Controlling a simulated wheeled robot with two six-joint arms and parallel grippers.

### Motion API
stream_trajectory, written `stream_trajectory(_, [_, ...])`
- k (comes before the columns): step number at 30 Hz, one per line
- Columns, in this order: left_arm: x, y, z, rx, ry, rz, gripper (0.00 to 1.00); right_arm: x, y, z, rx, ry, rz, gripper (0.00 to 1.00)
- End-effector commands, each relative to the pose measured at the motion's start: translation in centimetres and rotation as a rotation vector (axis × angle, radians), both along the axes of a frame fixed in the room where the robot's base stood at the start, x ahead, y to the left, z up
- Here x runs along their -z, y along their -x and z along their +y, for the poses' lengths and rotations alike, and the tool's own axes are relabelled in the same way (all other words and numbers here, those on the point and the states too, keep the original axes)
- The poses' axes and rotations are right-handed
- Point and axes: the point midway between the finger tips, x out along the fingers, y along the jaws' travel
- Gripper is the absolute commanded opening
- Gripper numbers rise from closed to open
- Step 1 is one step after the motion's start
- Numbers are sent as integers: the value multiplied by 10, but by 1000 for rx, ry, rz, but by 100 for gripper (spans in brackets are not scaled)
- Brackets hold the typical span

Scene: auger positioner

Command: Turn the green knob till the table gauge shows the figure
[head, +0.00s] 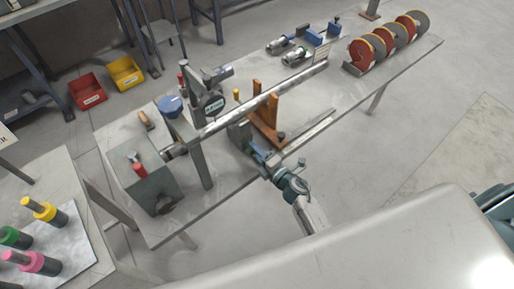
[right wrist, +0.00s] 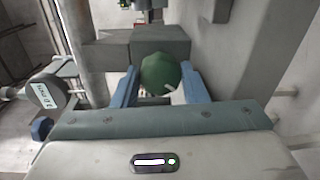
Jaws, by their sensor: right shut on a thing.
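The green knob (right wrist: 160,73) sits between the two blue fingers of my right gripper (right wrist: 158,88) in the right wrist view. The fingers are shut on its sides, and a white mark shows on its near edge. In the head view my right gripper (head: 258,155) reaches to the middle of the bench's near edge and hides the knob. The gauge (head: 213,104) is a dark round dial with a pale label, above the long bar. It also shows at the left of the right wrist view (right wrist: 45,93), tilted; its figures are too small to read surely. My left gripper is not in view.
A long metal bar (head: 260,102) runs along the bench (head: 345,100), by an orange bracket (head: 267,125). A grey box (head: 143,184) with a red knob stands at the left end. Coloured discs (head: 385,45) stand at the far right. Open floor lies right of the bench.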

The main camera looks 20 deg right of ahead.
Motion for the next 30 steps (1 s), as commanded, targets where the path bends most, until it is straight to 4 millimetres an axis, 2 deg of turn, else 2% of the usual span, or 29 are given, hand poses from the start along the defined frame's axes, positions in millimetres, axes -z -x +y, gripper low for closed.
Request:
stream_trajectory(3, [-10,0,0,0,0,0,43,-2,0,-1,0,-76,29,17])
stream_trajectory(12, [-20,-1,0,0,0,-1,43,0,0,-1,0,-202,74,17])
stream_trajectory(30, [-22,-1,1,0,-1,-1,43,1,0,-1,0,-240,88,17])
